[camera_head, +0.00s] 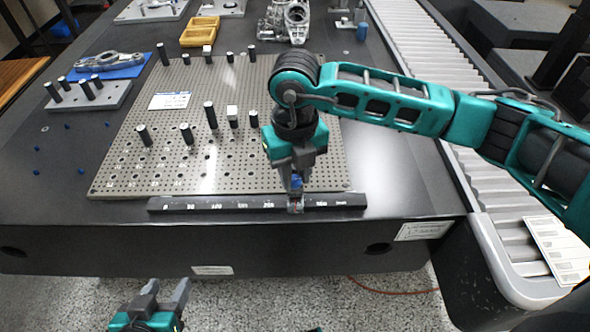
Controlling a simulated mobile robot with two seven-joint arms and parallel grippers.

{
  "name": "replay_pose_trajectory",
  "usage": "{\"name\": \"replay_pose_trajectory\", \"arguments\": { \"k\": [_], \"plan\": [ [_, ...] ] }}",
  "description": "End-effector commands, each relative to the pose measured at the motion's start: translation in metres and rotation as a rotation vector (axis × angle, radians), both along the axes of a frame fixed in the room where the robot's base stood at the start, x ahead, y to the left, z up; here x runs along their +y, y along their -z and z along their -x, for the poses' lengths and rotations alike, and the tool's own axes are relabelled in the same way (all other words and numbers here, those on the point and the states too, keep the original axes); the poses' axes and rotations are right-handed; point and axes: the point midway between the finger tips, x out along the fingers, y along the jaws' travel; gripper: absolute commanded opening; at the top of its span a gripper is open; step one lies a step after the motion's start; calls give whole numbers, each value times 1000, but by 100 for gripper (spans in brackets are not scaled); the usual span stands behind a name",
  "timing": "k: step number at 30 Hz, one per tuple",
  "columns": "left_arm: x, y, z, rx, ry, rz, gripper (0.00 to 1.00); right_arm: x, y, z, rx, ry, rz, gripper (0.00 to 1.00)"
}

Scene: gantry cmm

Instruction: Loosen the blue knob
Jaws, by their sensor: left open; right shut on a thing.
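The blue knob (297,183) shows as a small blue patch between the fingers of my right gripper (296,192). The fingers hide most of it. That gripper points down and is shut on the knob, at the dark labelled bar (225,204) along the front of the perforated plate. I cannot tell how tight the knob is. My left gripper (164,293) is open and empty, low in the view, in front of the table's front face.
The perforated plate (245,100) carries several dark posts. A grey block with posts (115,97), a blue mat (128,72) under a metal part and a yellow tray (200,32) lie behind. A roller conveyor (425,50) runs along the right. Floor space (260,300) is free in front.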

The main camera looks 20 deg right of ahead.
Motion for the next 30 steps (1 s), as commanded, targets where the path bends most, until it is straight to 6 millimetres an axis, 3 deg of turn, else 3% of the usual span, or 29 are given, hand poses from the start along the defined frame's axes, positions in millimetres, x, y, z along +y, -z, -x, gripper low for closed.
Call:
{"name": "replay_pose_trajectory", "arguments": {
  "k": [3, 8, 21, 30],
  "plan": [
    [0, 0, 0, 1, 0, 0, 52, 0, 0, 0, -1, 0, 0, 0],
    [1, 3, 0, 0, 2, -3, 52, 0, 1, 0, -2, -24, 0, 0],
    [3, 28, 0, 1, 5, -10, 52, -1, 0, -1, -4, -392, 1, 0],
    [2, 27, 0, 0, 5, -10, 52, 0, -1, -1, -2, -407, 0, 0]
  ]
}}
